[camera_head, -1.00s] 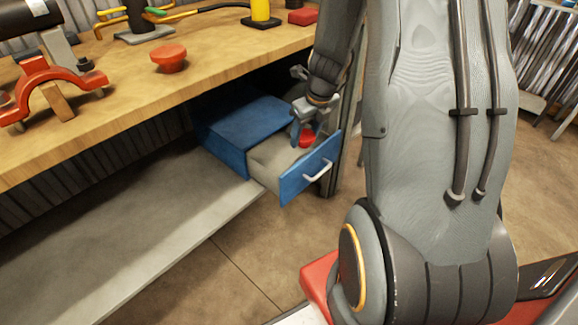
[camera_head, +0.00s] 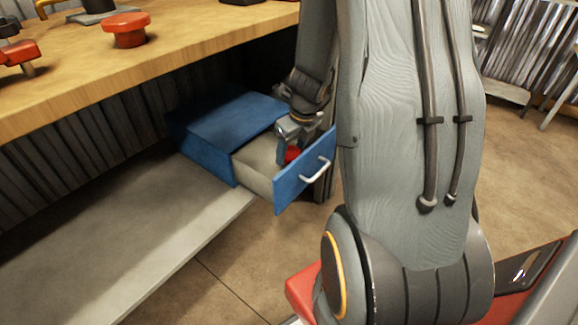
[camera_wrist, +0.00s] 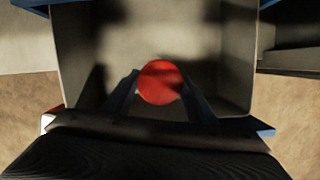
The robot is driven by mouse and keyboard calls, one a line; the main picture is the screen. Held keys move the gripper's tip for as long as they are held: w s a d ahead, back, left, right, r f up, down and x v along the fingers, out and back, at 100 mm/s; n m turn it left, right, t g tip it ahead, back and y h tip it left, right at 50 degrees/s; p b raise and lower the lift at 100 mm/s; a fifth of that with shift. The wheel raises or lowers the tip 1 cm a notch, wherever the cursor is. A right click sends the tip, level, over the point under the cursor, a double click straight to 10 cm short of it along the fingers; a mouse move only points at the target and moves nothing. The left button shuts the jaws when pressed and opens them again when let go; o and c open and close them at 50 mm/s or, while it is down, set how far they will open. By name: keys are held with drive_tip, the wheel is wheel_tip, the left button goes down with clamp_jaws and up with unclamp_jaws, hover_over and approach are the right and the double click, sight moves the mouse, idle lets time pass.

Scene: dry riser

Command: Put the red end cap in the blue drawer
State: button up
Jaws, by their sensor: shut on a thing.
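The blue drawer (camera_head: 287,190) is pulled open under the workbench, its front panel and pale handle facing the floor side. The red end cap (camera_head: 293,154) is low in the drawer's opening, partly hidden by my gripper (camera_head: 284,146) and the front panel. In the wrist view the red end cap (camera_wrist: 160,82) is a round disc between the two fingers of my gripper (camera_wrist: 158,92), which is shut on it. The grey drawer interior (camera_wrist: 140,30) lies below and around it. I cannot tell whether the cap touches the drawer floor.
The wooden workbench top (camera_head: 200,45) overhangs the drawer cabinet (camera_head: 225,128). A red knob-like part (camera_head: 126,29) stands on the bench. A grey lower shelf (camera_head: 130,225) runs left of the cabinet. The floor in front is clear.

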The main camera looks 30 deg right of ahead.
sight(291, 161)
drive_tip(key=shift+f+b, duration=1.55)
drive_tip(key=shift+f, duration=0.35)
drive_tip(key=shift+f, duration=0.1)
drive_tip(key=shift+f, duration=0.15)
drive_tip(key=o, duration=1.3)
drive_tip(key=shift+o, duration=0.2)
drive_tip(key=p+v, duration=0.8)
drive_tip(key=v, duration=0.4)
drive_tip(key=shift+r, duration=0.3)
drive_tip(key=shift+a, duration=0.15)
